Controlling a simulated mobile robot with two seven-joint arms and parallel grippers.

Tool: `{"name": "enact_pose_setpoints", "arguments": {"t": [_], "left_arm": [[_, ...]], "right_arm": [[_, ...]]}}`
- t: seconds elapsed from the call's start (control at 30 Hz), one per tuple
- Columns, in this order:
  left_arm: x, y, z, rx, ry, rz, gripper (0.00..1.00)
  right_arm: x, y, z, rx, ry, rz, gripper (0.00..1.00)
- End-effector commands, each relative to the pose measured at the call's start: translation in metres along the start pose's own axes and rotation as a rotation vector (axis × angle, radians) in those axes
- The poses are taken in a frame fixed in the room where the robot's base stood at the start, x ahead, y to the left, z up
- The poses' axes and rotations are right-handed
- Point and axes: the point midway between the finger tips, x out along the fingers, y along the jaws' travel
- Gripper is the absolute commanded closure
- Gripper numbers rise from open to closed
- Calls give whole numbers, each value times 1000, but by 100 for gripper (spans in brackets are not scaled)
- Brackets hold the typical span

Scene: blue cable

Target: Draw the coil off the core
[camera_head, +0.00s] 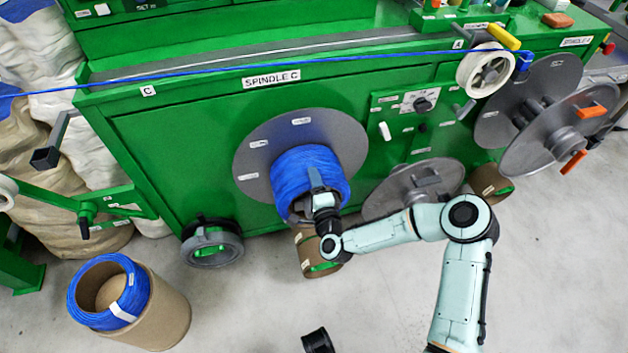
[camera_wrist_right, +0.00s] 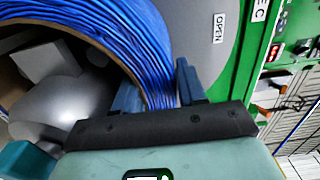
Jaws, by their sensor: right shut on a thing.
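The blue cable coil (camera_head: 298,172) sits around the core on spindle C, in front of the grey round flange (camera_head: 252,150) on the green machine. My right gripper (camera_head: 316,186) is at the coil's lower front side. In the right wrist view the coil (camera_wrist_right: 140,35) curves down between the two fingers of the right gripper (camera_wrist_right: 163,92), which is shut on the coil's wall. The grey core (camera_wrist_right: 62,103) shows inside the coil, partly hidden by the coil and gripper.
A brown drum (camera_head: 172,308) with another blue coil (camera_head: 142,290) stands on the floor at lower left. A grey flange (camera_head: 410,188) leans by the machine to the right. A blue cable strand (camera_head: 300,60) crosses above the spindle. The floor at lower right is clear.

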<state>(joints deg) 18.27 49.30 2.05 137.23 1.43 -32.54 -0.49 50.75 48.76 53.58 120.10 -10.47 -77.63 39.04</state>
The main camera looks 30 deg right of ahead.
Motion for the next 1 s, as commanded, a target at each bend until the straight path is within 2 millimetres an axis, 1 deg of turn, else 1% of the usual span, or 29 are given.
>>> {"name": "enact_pose_setpoints", "arguments": {"t": [0.3, 0.33, 1.0], "left_arm": [[0, 0, 0, 0, 0, 0, 57], [0, 0, 0, 0, 0, 0, 57], [-9, 2, -1, 1, 2, 1, 57]], "right_arm": [[0, 0, 0, -1, 0, -1, 100], [1, -5, 1, 0, -1, -13, 100], [1, -13, 1, 0, -1, -13, 100]]}}
